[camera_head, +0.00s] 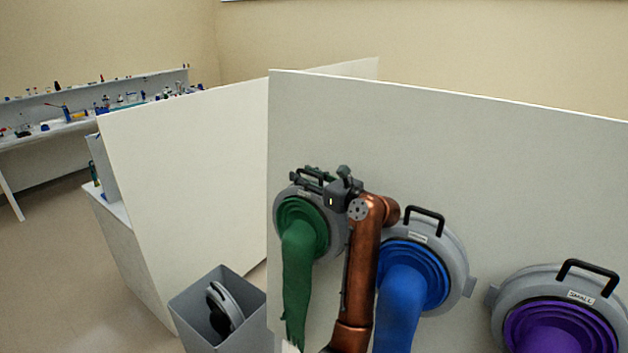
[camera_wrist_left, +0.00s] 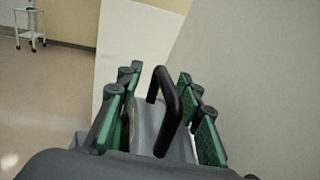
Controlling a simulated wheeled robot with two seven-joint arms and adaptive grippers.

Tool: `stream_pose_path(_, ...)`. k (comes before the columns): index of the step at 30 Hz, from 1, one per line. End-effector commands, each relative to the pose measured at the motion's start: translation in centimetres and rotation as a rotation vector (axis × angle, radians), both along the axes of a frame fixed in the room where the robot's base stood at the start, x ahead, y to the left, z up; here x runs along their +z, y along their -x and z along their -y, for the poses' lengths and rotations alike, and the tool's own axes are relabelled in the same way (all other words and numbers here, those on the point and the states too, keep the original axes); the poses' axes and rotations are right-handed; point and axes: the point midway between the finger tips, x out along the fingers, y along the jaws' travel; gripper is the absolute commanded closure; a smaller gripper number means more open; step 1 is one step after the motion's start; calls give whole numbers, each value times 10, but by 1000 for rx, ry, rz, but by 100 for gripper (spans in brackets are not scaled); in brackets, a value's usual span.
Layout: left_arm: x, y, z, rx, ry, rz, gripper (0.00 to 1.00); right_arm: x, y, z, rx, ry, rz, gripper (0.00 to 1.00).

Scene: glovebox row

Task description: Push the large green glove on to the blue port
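The green glove (camera_head: 298,270) hangs from a grey ring (camera_head: 284,213) at the left end of the white panel. I cannot tell whether this ring is seated or just held against the panel. A black handle (camera_wrist_left: 166,110) tops the ring. My left gripper (camera_head: 318,178) is at the ring's top. In the left wrist view its green-padded fingers (camera_wrist_left: 162,112) stand apart on both sides of the handle, with gaps visible. No bare blue port shows; any port behind the green glove's ring is hidden. My right gripper is out of view.
A blue glove (camera_head: 402,300) and a purple glove (camera_head: 560,335) hang in grey rings to the right. A grey bin (camera_head: 190,305) below left holds a grey ring with a black handle (camera_head: 224,307). Another white panel (camera_head: 190,190) stands behind. Open floor lies left.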

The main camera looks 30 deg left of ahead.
Motion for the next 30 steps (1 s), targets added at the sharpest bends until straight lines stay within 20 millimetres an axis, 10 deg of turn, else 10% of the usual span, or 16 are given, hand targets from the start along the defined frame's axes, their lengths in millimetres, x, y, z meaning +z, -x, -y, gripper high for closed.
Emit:
stream_pose_path(17,0,-7,-25,-1,-1,-1,67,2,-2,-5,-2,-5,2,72)
stream_pose_path(30,0,-7,-25,-1,0,0,97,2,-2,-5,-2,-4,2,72)
